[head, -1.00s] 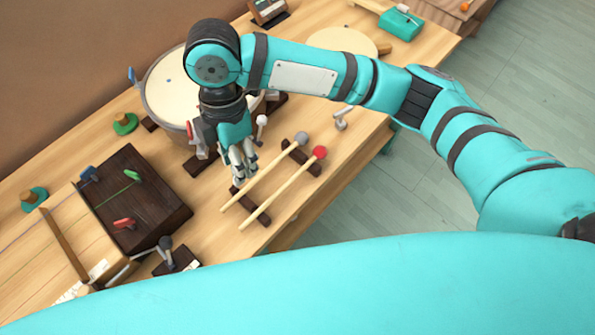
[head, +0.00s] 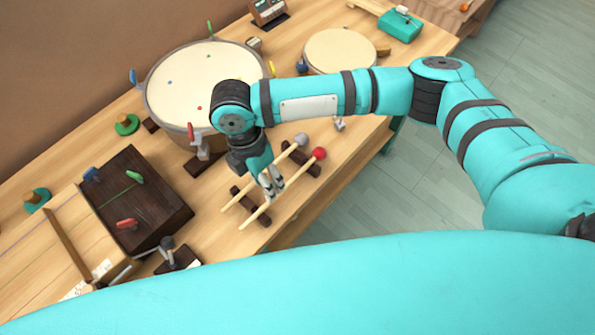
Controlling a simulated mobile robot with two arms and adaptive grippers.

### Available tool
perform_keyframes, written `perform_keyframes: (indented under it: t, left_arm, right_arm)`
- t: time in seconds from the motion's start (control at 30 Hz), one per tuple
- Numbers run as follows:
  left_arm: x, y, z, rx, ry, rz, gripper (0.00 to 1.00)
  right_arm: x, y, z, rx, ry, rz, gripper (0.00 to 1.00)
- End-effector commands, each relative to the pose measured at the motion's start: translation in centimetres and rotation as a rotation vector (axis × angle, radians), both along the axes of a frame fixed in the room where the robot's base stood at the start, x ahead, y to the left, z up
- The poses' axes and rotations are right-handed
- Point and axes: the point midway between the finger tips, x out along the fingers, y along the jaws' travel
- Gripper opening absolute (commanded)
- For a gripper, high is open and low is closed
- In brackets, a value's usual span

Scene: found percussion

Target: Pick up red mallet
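The red mallet (head: 320,153) has a round red head and a pale wooden handle that runs down and left. It lies across two dark rests on the wooden table. My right gripper (head: 272,194) points down at the middle of its handle, and its fingers overlap the handle in this view. I cannot tell whether the fingers are apart or closed on it. A grey-headed mallet (head: 301,139) lies parallel on the left, partly hidden by my gripper. My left gripper is not in view.
The dark rests (head: 313,171) carry both mallets. A large drum (head: 180,88) stands behind my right wrist. A dark box (head: 155,200) with coloured clips is to the left. The table's front edge is close to the mallets' right side.

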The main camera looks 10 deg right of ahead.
Motion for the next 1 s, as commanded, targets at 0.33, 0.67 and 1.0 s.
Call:
perform_keyframes:
  t: [0.33,0.67,1.0]
  left_arm:
    - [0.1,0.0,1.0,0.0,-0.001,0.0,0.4]
    - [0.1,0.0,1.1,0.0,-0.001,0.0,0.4]
    - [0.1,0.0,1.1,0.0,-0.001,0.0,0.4]
  right_arm:
    - [-1.3,-0.6,-3.9,-0.002,0.001,-0.002,0.39]
    - [-1.4,-0.7,-5.2,0.0,-0.001,0.0,0.39]
    - [-1.4,-0.6,-5.1,0.0,-0.001,0.0,0.0]
